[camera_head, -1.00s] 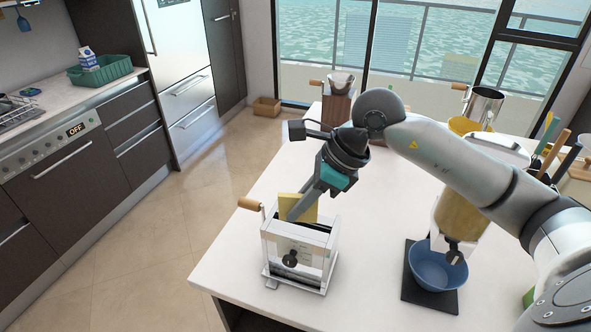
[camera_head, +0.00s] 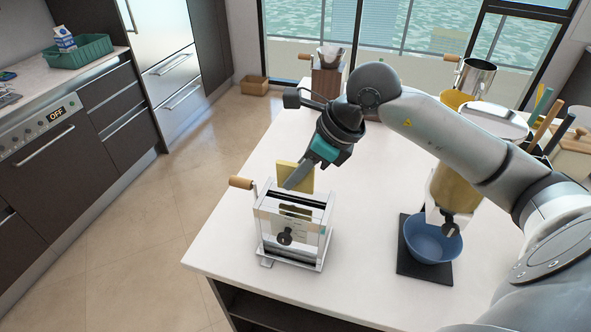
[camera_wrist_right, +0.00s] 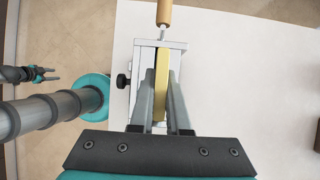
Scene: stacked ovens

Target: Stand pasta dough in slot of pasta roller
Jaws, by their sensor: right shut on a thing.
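The pasta dough is a flat yellow slab (camera_head: 303,178), held upright at the top of the pasta roller (camera_head: 286,246). The roller is a silver box with a dark slot along its top and a wooden crank handle at its left. My right gripper (camera_head: 297,180) is shut on the dough. In the right wrist view the dough (camera_wrist_right: 160,88) lies between the two fingers, over the roller (camera_wrist_right: 143,62). I cannot tell whether its lower edge is inside the slot. A small gripper at the left of that view (camera_wrist_right: 48,74) appears to be my left one; its opening is unclear.
The roller stands near the front left corner of the white counter (camera_head: 350,255). A blue bowl (camera_head: 431,240) on a dark base is to its right, under a dispenser. A metal pot (camera_head: 477,78) and a wooden grinder (camera_head: 327,76) stand farther back. The counter between is clear.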

